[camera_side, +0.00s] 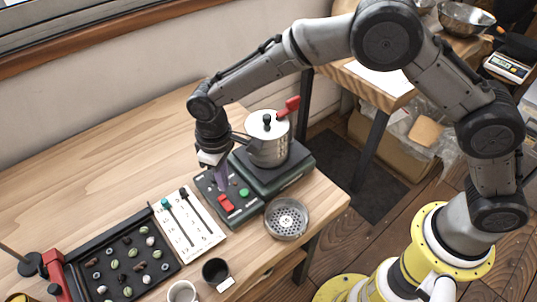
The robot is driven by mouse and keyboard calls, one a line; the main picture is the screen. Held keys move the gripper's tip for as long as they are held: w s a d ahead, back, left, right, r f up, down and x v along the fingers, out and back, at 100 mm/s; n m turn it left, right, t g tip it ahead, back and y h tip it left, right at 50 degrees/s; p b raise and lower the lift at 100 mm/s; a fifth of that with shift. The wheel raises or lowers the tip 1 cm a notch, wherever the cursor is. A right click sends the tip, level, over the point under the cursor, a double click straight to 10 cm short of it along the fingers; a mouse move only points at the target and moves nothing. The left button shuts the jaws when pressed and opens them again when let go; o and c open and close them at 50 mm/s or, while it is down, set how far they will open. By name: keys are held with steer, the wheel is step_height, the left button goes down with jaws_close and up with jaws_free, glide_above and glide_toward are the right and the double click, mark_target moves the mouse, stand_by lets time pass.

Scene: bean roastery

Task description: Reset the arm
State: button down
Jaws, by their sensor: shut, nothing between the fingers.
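My arm reaches in from the right and bends down over the wooden table (110,150). My gripper (220,186) points down, shut and empty, just above the dark control panel (226,202). The panel carries a red switch (226,203) and a green button (244,192), both close to the fingertips. Whether the fingertips touch the panel I cannot tell.
Right of my gripper, a metal pot (268,150) with a red handle (288,107) stands on a dark green base (290,170). A perforated metal dish (286,218), white slider board (190,222), bean tray (172,268) and two cups (215,270) are in front. The table's back left is clear.

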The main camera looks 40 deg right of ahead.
steer(key=w+d+r+m+t+y, duration=0.1)
steer(key=w+d+r, duration=0.1)
steer(key=d+r, duration=0.35)
steer(key=w+d+r+m+t, duration=0.1)
steer(key=d+r, duration=0.2)
steer(key=r, duration=0.6)
steer(key=s+d+r+m+t, duration=0.2)
steer(key=s+d+r, duration=0.3)
steer(key=d+r, duration=0.4)
steer(key=s+d+r+m+t, duration=0.1)
steer(key=s+d, duration=0.4)
steer(key=s, duration=0.4)
steer(key=s+d+r+m+t, duration=0.1)
steer(key=s+d, duration=0.5)
steer(key=s, duration=0.3)
steer(key=s+f+h, duration=0.1)
steer(key=s+f, duration=0.4)
steer(key=shift+s+d+f, duration=0.15)
steer(key=shift+s, duration=0.25)
